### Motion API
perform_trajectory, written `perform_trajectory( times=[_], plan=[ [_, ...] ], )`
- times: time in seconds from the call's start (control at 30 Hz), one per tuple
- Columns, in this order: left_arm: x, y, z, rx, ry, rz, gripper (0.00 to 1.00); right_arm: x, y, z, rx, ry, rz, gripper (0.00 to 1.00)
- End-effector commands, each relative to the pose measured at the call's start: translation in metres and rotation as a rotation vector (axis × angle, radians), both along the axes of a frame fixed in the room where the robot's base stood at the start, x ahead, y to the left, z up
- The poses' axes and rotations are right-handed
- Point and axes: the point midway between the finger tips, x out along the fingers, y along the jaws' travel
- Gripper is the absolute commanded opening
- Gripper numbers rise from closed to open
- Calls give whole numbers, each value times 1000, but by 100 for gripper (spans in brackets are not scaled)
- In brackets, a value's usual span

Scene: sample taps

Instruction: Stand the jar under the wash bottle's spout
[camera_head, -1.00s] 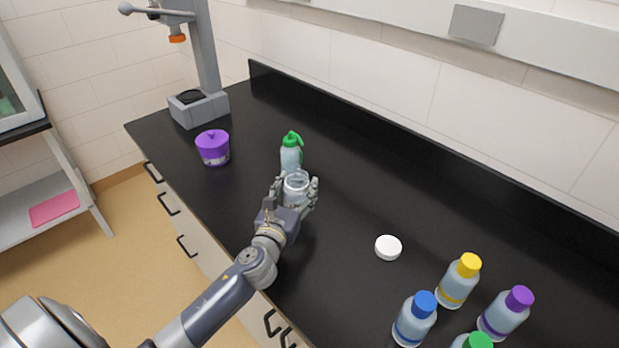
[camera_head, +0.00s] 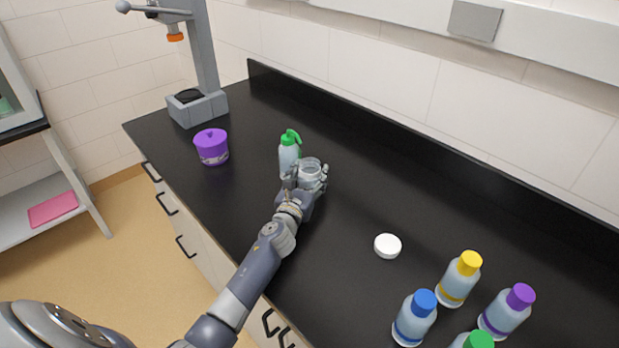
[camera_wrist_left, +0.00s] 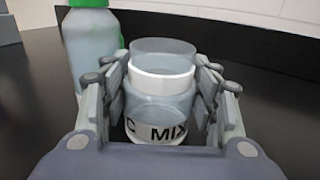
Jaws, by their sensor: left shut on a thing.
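The clear glass jar (camera_head: 310,169) is open at the top and upright between the fingers of my left gripper (camera_head: 307,178). In the left wrist view the jar (camera_wrist_left: 160,92) has a white band and a label reading "C MIX", and my left gripper (camera_wrist_left: 163,95) is shut on it from both sides. The wash bottle (camera_head: 288,157), with a green top and spout, stands just behind and left of the jar. In the left wrist view the bottle (camera_wrist_left: 91,45) is at the upper left, its spout out of frame. My right gripper is not in view.
A white lid (camera_head: 387,246) lies on the black bench. Bottles with yellow (camera_head: 459,279), blue (camera_head: 415,318), purple (camera_head: 506,310) and green caps stand front right. A purple-lidded pot (camera_head: 212,147) and a grey stand (camera_head: 197,106) are at the left. The bench's middle is clear.

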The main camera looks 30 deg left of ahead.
Motion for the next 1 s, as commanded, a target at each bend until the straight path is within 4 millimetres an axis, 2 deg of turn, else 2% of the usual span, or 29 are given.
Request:
perform_trajectory(
  times=[0.13,0.4,0.43,0.47,0.9,1.0],
  plan=[
    [0,0,-1,1,-1,0,31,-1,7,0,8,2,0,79],
    [0,0,-6,1,0,0,31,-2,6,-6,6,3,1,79],
    [0,0,-4,0,0,0,62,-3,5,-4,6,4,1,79],
    [0,0,-4,0,0,0,64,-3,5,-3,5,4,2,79],
    [-1,0,1,1,0,0,64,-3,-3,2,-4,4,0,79],
    [-13,-2,-2,3,2,0,64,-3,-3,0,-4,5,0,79]
  ],
)
